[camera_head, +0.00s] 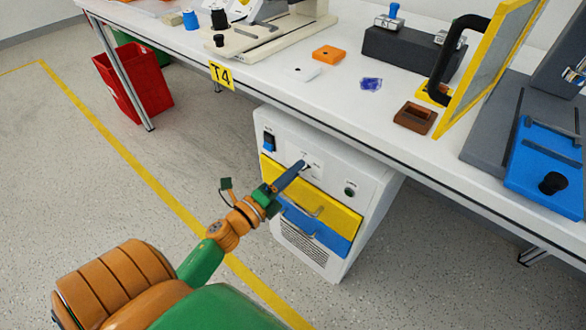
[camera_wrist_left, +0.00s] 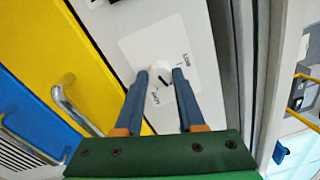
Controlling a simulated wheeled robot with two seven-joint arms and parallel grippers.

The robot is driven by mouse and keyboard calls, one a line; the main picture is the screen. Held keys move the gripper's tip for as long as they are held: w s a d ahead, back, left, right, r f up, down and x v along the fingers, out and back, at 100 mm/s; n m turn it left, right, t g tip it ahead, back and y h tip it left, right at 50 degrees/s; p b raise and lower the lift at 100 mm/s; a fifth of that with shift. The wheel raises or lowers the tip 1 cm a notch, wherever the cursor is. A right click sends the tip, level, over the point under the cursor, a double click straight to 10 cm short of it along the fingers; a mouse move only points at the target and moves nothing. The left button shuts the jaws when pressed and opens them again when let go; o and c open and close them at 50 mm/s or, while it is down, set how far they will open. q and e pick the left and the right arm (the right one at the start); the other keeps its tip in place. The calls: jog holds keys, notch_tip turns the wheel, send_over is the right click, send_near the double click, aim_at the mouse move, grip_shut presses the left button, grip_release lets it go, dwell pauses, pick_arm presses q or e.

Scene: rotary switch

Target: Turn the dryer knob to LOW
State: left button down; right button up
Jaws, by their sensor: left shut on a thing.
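The white dryer (camera_head: 330,250) stands under the workbench, with a plate of labels on its upper front. The round white knob (camera_wrist_left: 162,68) sits on this plate in the left wrist view and bears a dark pointer mark. One label near it seems to read LOW; the other labels are too small or blurred to read surely. My left gripper (camera_head: 304,164) reaches the plate from the left in the head view. Its two blue fingers (camera_wrist_left: 161,73) are shut on the knob, one on each side. In the head view the fingers hide the knob. My right gripper is in neither view.
A red bin (camera_head: 133,82) stands at left. The floor in front is clear.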

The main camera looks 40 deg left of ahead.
pick_arm(q)
jog(key=shift+d+n+y+p, duration=0.1)
jog(key=shift+n+y+p, duration=0.2)
jog(key=shift+n+p, duration=2.35)
jog(key=shift+n+y+p, duration=0.2)
jog(key=shift+n+y, duration=0.1)
jog(key=shift+n, duration=4.65)
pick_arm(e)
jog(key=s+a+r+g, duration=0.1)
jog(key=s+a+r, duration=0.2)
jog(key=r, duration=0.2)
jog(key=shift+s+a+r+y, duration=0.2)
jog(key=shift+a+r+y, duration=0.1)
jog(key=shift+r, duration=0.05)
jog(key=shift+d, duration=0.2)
pick_arm(q)
jog(key=c, duration=0.5)
grip_release()
